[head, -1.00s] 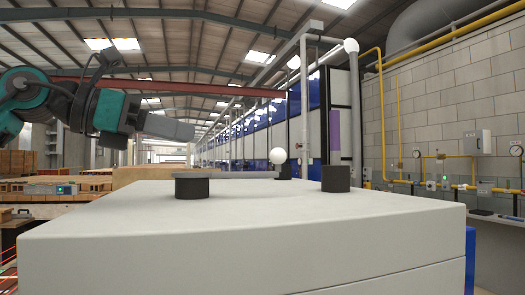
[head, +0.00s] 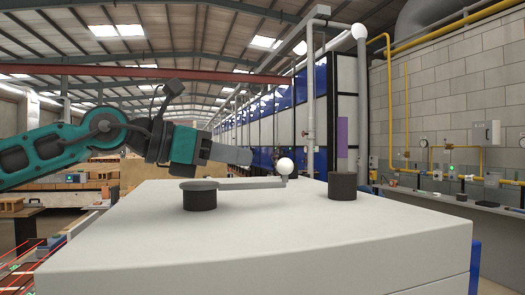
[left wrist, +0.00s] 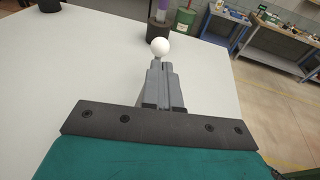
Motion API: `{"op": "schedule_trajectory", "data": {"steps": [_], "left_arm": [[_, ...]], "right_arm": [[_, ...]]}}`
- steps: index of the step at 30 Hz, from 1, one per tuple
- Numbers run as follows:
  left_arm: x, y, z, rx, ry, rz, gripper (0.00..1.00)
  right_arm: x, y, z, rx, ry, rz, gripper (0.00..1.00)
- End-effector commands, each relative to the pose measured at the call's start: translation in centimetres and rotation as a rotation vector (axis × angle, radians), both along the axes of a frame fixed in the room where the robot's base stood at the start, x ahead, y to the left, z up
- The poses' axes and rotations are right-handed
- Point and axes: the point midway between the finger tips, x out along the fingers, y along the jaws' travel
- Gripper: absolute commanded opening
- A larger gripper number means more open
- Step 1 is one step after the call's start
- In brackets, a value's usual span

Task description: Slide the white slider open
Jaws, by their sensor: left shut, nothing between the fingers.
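The white slider shows as a white ball knob (head: 284,166) at the right end of a thin grey bar (head: 250,183). The bar runs left to a black cylinder (head: 200,197) on the pale box top. My left gripper (head: 249,156) is shut and empty, pointing right, above the bar and just left of the knob. In the left wrist view the shut fingers (left wrist: 160,68) point at the white knob (left wrist: 160,46), just beyond their tips. I cannot tell whether they touch it. The fingers hide most of the bar there. My right gripper is not in view.
The pale box top (head: 270,222) is broad and mostly clear. A second black cylinder (head: 342,186) stands right of the knob. A bench (head: 450,203) runs along the wall at right. Wooden crates and pallets (head: 85,177) stand behind at left.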

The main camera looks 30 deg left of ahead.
Motion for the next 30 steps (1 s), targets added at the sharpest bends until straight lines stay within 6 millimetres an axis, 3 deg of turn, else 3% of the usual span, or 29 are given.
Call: {"op": "schedule_trajectory", "data": {"steps": [15, 30], "left_arm": [[3.7, -2.1, -0.9, 0.002, 0.004, 0.0, 0.0], [4.6, -2.6, -1.1, 0.0, -0.001, -0.001, 0.0]], "right_arm": [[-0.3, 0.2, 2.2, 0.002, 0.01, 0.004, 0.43], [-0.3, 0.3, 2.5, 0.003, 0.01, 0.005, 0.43]]}}
